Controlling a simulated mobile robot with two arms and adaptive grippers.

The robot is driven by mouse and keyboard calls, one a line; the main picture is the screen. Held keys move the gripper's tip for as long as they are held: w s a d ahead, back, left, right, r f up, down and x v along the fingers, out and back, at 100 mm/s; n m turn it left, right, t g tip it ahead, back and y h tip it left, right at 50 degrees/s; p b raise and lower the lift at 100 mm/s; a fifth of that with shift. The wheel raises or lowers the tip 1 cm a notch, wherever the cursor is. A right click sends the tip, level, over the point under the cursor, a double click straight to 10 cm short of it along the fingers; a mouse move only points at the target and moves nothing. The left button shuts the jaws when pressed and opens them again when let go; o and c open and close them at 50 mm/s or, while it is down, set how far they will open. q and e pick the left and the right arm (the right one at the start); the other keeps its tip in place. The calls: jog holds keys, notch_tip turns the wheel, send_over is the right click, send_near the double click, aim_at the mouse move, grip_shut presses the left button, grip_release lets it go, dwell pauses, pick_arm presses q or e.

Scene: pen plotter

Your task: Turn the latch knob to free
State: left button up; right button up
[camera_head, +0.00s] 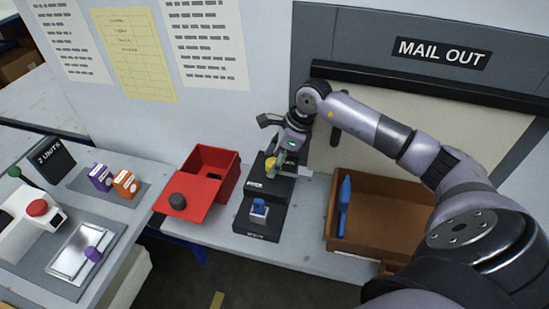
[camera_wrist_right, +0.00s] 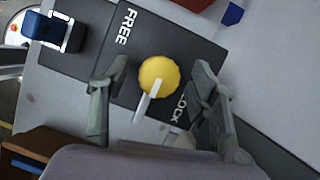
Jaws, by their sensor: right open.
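The latch knob (camera_wrist_right: 158,76) is a round yellow knob with a white pointer, on a black plate (camera_wrist_right: 90,55). The pointer extends down and left from the knob in the right wrist view. The word FREE (camera_wrist_right: 127,25) is at upper left of the knob and the word LOCK (camera_wrist_right: 184,108) at its lower right. My right gripper (camera_wrist_right: 162,80) is open, one finger on each side of the knob, with visible gaps. In the head view the yellow knob (camera_head: 270,163) is partly hidden by the right gripper (camera_head: 280,160). My left gripper is not in view.
A blue-topped block (camera_head: 259,208) stands on the black unit's front. A red box (camera_head: 222,163) with a black-knobbed lid (camera_head: 190,196) is to the left. A brown tray (camera_head: 385,240) with a blue pen (camera_head: 344,205) is to the right. The wall is close behind.

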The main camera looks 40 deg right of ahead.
jog(key=shift+c, duration=0.3)
jog(key=c, duration=1.1)
jog(key=m+t+h+b, duration=0.1)
jog(key=m+b, duration=0.2)
jog(key=shift+f+m, duration=0.15)
jog(key=shift+m, duration=0.25)
jog(key=m+h+b, duration=0.1)
jog(key=m+b, duration=0.1)
jog(key=m+h+b, duration=0.1)
jog(key=m+b, duration=0.1)
jog(key=m, duration=0.1)
jog(key=shift+a+m+t, duration=0.15)
jog(key=shift+m+t, duration=0.15)
jog(key=shift+t, duration=0.1)
jog(key=m+h+b, duration=0.1)
jog(key=m+b, duration=0.1)
jog(key=m, duration=0.2)
jog(key=shift+a+h+b, duration=0.1)
jog(key=shift+h+b, duration=0.2)
jog(key=shift+h, duration=0.1)
jog(key=shift+r+m+g+h+b, duration=0.1)
jog(key=shift+m+g+h+b, duration=0.2)
jog(key=shift+m, duration=0.85)
jog(key=shift+r+m+g+h+b, duration=0.15)
jog(key=shift+m+h+b, duration=0.25)
jog(key=shift+m, duration=0.75)
